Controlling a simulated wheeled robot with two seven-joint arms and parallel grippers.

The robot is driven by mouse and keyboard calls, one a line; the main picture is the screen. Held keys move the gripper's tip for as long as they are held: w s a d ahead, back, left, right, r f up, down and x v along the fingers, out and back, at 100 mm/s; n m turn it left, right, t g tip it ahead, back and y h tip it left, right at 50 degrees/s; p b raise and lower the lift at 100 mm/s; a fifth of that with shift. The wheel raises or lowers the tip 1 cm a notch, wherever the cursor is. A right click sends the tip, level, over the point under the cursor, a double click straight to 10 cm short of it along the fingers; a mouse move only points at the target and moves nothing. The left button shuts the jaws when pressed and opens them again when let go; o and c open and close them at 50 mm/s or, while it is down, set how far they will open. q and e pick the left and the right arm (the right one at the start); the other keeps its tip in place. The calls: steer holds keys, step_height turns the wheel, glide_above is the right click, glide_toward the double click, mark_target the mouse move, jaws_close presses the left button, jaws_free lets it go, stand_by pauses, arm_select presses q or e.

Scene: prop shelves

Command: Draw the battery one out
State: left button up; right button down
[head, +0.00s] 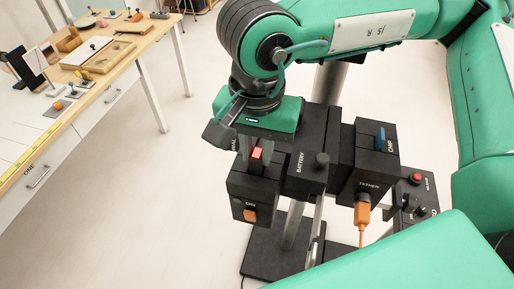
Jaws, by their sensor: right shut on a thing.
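A black stand holds several black blocks. The block lettered BATTERY (300,172) sits in the middle and has a round black knob (321,159) on it. My right gripper (256,146) points down over the block to the left of it, shut on a small upright red piece (256,154). The fingertips are small and partly lost against the dark block. The lettering beside the red piece is partly hidden by my gripper. The knob stands clear of my gripper. My left gripper is not in view.
An orange plug (362,212) with a cord hangs below TETHER. An orange switch (250,215) is lower left. A control box with a red button (416,178) stands right. Floor left of the stand is clear.

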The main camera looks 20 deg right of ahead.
mark_target(257, 152)
steer(key=shift+r, duration=0.15)
stand_by(0.3)
steer(key=shift+r+p, duration=0.7)
steer(key=shift+r, duration=0.7)
steer(key=shift+r, duration=0.1)
steer(key=shift+r+p, duration=0.45)
steer(key=shift+r, duration=0.75)
steer(key=shift+r, duration=0.1)
steer(key=shift+r+p, duration=0.6)
steer(key=shift+r, duration=1.3)
